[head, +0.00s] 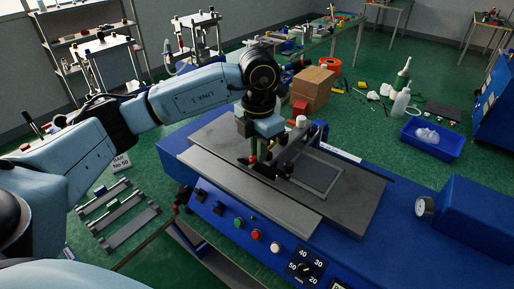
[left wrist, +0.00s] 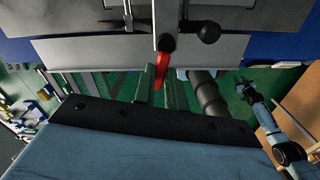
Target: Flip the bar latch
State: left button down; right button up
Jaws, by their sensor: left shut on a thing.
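My left gripper (head: 259,160) points down over the press, near the front edge of its grey top plate. My right gripper does not show in the head view.
The blue press body (head: 340,250) has buttons and a dial on its front. A pressure gauge (head: 424,206) sits at the right. A cardboard box (head: 313,90) and a blue bin (head: 432,139) stand behind. Grey bars (head: 118,212) lie at the left.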

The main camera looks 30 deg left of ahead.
pick_arm(q)
jog(key=shift+d+n, duration=0.1)
jog(key=shift+n, duration=0.4)
jog(key=c, duration=1.4)
grip_release()
jog(key=shift+c, duration=0.2)
notch_tip(320, 180, up, 14)
jog(key=shift+f, duration=0.25)
